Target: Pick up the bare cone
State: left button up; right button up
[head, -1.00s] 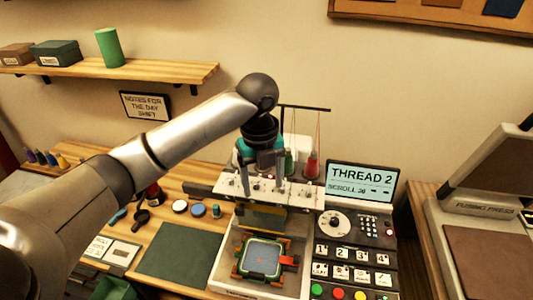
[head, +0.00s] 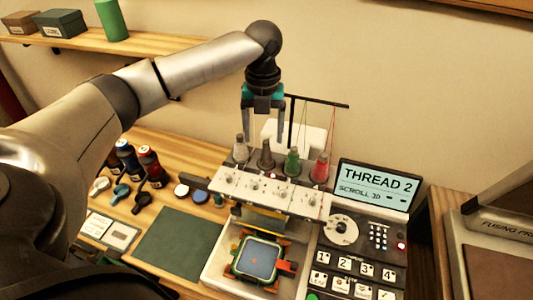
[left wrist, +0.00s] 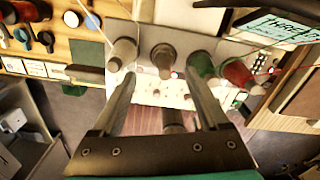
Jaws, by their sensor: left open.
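A row of thread cones stands upright on the embroidery machine (head: 272,192): a grey cone (head: 239,149), a brown cone (head: 266,155), a green cone (head: 292,163) and a red cone (head: 320,168). The brown cone looks plain and may be the bare one; I cannot be sure. My left gripper (head: 264,138) is open, pointing down above the grey and brown cones. In the left wrist view, the brown cone (left wrist: 163,56) shows beyond and between the open fingertips (left wrist: 160,76), with the grey cone (left wrist: 123,52) by the left finger. The gripper holds nothing.
A thread stand (head: 318,101) with thin threads rises behind the cones. The screen (head: 376,186) stands to their right. An embroidery hoop (head: 257,258) lies below the machine heads. Several spools (head: 149,163) stand at the left, and a green mat (head: 178,243) lies clear.

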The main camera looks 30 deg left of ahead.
aim_at(266, 147)
pick_arm(q)
jog(key=shift+f, duration=0.7)
jog(key=shift+d+f, duration=0.1)
jog(key=shift+f, duration=0.25)
jog(key=f, duration=0.4)
jog(key=shift+d+f+p, duration=0.2)
jog(key=shift+f+p, duration=0.05)
jog(key=shift+p, duration=0.15)
pick_arm(e)
jog(key=shift+w+a+r, duration=0.15)
jog(key=shift+w+r, duration=0.3)
jog(key=shift+w, duration=0.35)
pick_arm(q)
jog(key=c, duration=0.3)
grip_shut()
pick_arm(e)
jog(key=shift+s, duration=0.15)
